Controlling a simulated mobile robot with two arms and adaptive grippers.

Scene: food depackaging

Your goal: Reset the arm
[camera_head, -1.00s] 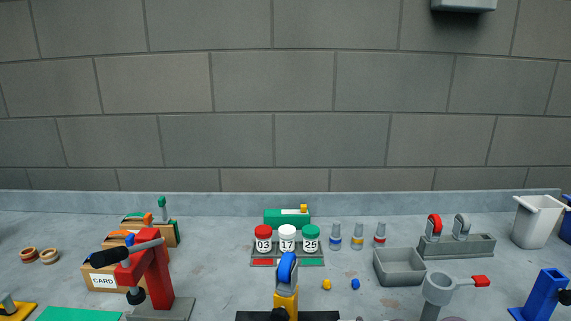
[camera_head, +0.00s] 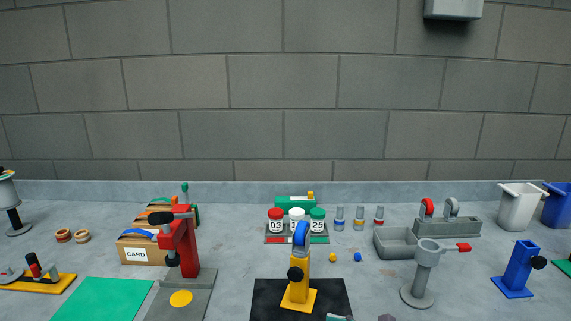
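Neither of my grippers and neither of my arms shows in the head view. The bench top (camera_head: 230,262) holds the work stations. A red press-like stand (camera_head: 181,249) is left of centre on a grey base. A yellow stand (camera_head: 299,279) with a blue loop on top and a black knob stands on a black mat (camera_head: 263,298) at the front centre. A grey stand (camera_head: 423,274) with a red handle is right of centre. A blue stand (camera_head: 519,267) with a black knob is at the right.
Cardboard boxes (camera_head: 136,255) stand behind the red stand. Red, white and green-lidded jars (camera_head: 297,221) sit on a tray at the back centre. A grey bin (camera_head: 399,243) and a white bin (camera_head: 519,208) are at the right. A green mat (camera_head: 100,301) lies front left.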

